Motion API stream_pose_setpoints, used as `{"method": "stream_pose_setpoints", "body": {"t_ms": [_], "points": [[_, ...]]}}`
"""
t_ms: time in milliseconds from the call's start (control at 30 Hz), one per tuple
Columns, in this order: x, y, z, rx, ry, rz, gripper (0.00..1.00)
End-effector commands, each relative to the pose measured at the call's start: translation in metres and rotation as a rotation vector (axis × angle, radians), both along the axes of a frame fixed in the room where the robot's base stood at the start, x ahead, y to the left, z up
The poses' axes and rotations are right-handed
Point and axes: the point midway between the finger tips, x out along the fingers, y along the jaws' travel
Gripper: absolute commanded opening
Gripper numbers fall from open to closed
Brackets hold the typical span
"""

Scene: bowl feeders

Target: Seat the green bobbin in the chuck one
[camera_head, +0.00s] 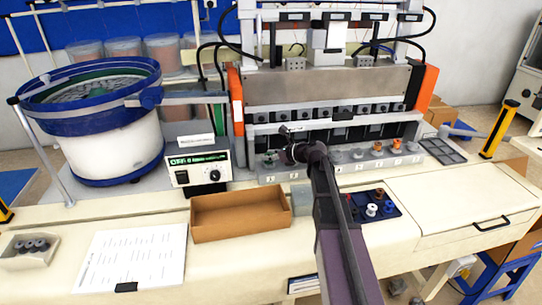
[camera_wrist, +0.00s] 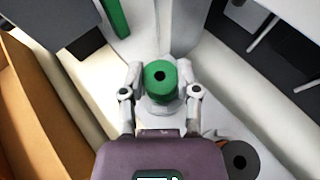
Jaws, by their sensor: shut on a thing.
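The green bobbin (camera_wrist: 160,72) is upright between the two fingers of my gripper (camera_wrist: 161,92) in the wrist view, its dark centre hole facing the camera. My gripper is shut on it. In the head view my gripper (camera_head: 280,143) is over the left end of the grey chuck block (camera_head: 345,168), by the label 1. The green bobbin is small there, and my wrist partly covers the block. Chuck one is hidden under the bobbin or my gripper, and I cannot tell whether the bobbin touches it.
An empty brown box (camera_head: 240,222) lies in front of the block. A dark tray (camera_head: 392,209) holds several coloured bobbins. A control box (camera_head: 198,170) stands left of the block, and the blue bowl feeder (camera_head: 92,120) is further left. The machine's face (camera_head: 325,85) rises behind.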

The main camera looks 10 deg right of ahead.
Motion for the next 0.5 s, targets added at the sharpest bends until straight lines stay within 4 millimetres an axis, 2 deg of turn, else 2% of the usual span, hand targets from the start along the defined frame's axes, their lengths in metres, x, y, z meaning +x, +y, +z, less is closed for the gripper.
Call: {"method": "stream_pose_setpoints", "body": {"t_ms": [367,400,433,500], "points": [[0.0,0.0004,-0.0061,0.0,0.0,0.0,0.1],[0.0001,0.0004,-0.0054,0.0,0.0,0.0,0.51],[0.0,0.0004,-0.0052,0.0,0.0,0.001,0.56],[0.0001,0.0005,-0.0052,0.0,0.0,0.001,0.56]]}}
